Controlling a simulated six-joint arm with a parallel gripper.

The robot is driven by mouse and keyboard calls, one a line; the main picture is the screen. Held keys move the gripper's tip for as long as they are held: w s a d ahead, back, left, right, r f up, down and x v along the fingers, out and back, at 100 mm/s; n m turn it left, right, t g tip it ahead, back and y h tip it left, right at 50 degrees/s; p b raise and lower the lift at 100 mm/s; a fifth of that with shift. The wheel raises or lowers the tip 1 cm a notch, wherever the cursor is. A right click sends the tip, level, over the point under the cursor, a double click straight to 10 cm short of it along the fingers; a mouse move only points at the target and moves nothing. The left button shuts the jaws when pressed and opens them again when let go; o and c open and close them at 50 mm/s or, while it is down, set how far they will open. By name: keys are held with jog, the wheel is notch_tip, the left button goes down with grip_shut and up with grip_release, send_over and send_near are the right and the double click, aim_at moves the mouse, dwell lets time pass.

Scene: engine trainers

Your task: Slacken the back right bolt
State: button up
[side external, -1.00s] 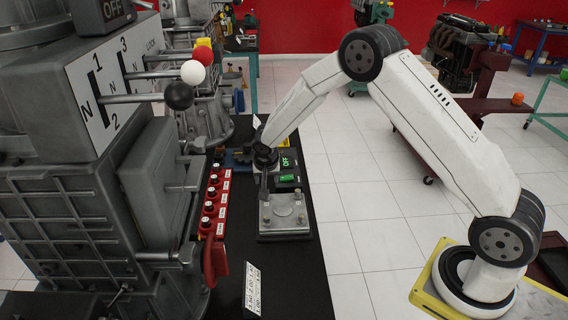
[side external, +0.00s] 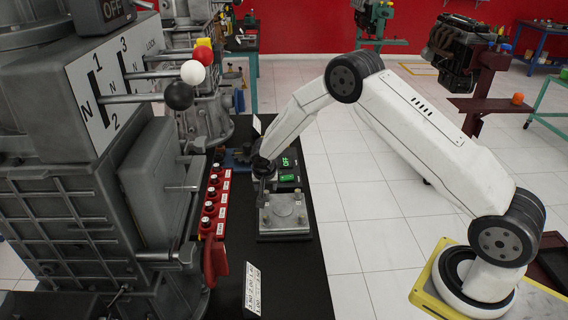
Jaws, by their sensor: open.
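A grey metal plate fixture (side external: 284,213) with small bolts near its corners stands on the black bench top. My gripper (side external: 264,198) points down at the fixture's far left corner, low over or at the plate. It is small and dark here, and I cannot tell whether it touches a bolt.
A box with green lit displays (side external: 288,170) stands just behind the fixture. A label card (side external: 252,288) lies in front. Bench top (side external: 295,275) is clear near the fixture.

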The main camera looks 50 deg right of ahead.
aim_at(266, 192)
jog(key=shift+x, duration=1.8)
grip_shut()
